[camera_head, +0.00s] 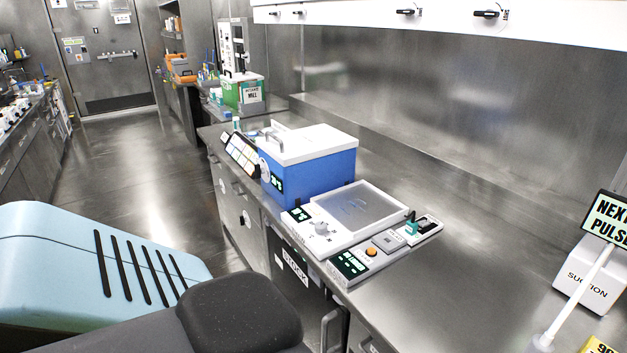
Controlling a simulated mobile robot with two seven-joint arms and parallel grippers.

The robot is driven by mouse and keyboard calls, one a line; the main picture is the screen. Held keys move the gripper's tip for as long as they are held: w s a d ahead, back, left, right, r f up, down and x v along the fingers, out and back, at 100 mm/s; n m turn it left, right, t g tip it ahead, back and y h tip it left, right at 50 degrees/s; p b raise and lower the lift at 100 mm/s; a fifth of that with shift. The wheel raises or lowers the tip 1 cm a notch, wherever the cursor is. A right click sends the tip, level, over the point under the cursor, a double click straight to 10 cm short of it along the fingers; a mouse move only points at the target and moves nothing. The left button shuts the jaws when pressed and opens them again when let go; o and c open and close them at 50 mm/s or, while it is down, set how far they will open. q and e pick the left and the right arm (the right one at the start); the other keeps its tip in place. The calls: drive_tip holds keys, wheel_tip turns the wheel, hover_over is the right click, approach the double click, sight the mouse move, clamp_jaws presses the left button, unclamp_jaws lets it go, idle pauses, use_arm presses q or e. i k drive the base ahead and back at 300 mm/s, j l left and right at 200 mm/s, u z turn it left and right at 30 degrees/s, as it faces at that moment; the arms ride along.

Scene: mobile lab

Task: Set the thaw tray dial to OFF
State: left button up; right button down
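The thaw tray (347,240) is a flat white unit with a grey plate (359,207) on top, standing on the steel bench near its front edge. Its pale round dial (321,228) is at the front left corner, beside a small dark display (299,214) with light digits. The dial's markings and pointer setting are too small to read. Neither of my grippers is in view, and nothing touches the dial.
A blue box with a white lid (306,146) stands behind the tray. A control panel with an orange button (371,251) lies in front. A white SUCTION unit (590,281) and sign (608,219) stand right. Bare bench lies between; the aisle floor (150,170) is clear.

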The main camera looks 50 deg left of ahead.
sight(320, 227)
drive_tip(key=j, duration=1.5)
